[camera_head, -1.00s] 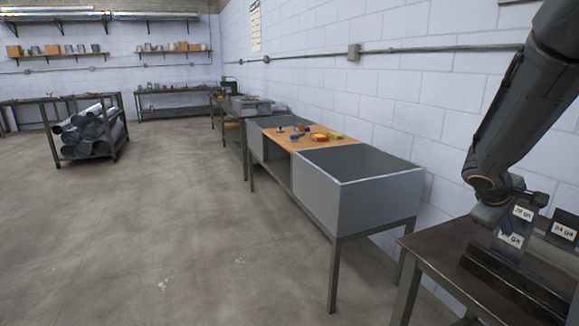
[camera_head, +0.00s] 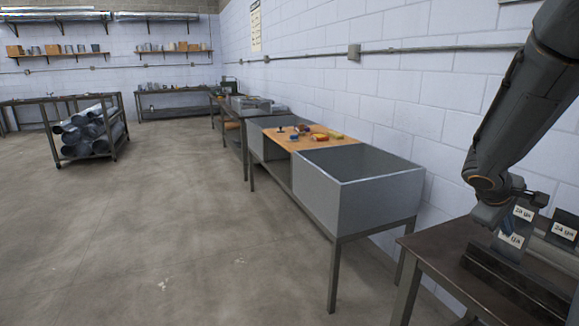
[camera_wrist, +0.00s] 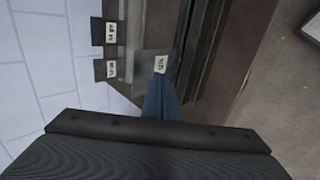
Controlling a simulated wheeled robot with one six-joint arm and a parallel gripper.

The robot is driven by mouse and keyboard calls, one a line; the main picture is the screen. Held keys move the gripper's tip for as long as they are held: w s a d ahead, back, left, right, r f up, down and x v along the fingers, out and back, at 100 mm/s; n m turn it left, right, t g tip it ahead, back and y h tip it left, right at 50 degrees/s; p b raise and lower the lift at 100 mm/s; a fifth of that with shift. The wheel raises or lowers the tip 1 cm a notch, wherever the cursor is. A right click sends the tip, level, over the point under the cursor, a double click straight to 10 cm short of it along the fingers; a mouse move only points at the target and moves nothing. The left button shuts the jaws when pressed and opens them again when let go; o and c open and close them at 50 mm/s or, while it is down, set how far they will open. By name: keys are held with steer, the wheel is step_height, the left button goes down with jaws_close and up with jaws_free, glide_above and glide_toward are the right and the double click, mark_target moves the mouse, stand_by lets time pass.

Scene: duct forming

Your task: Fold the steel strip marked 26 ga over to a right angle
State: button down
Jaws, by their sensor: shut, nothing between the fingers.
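A pale steel strip (camera_head: 513,241) stands upright in a dark bench fixture at the lower right of the head view; its white label ends in "ga", but the number is partly covered. It also shows in the wrist view (camera_wrist: 146,64), with its label too small to read. Beside it are a strip with a label that may read 20 or 28 ga (camera_head: 524,213) and a dark one marked 24 ga (camera_head: 565,229). My gripper (camera_wrist: 161,92) is shut and empty, its blue fingers close against or just over the pale strip; I cannot tell whether they touch.
The strips' fixture (camera_head: 491,270) is a long dark bar on a brown bench (camera_head: 440,250) against the block wall. Left of it stands a grey sheet-metal bin (camera_head: 375,205) on a steel frame, beside a wooden top (camera_head: 300,142) with small tools.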

mark_target(519, 218)
steer(key=shift+w+d, duration=0.2)
steer(key=shift+d, duration=0.3)
steer(key=shift+w+d, duration=0.2)
steer(key=shift+d, duration=0.25)
steer(key=shift+w+d, duration=0.1)
steer(key=shift+d, duration=0.25)
steer(key=shift+d, duration=0.15)
steer(key=shift+w+d+r, duration=0.2)
steer(key=shift+w+d, duration=0.05)
steer(key=shift+d, duration=0.2)
steer(key=shift+w+d+r, duration=0.15)
steer(key=shift+w+d, duration=0.05)
steer(key=shift+d, duration=0.2)
steer(key=shift+w+d, duration=0.1)
steer(key=shift+d, duration=0.1)
steer(key=shift+w+d+f, duration=0.1)
steer(key=shift+w+d, duration=0.15)
steer(key=shift+d, duration=0.35)
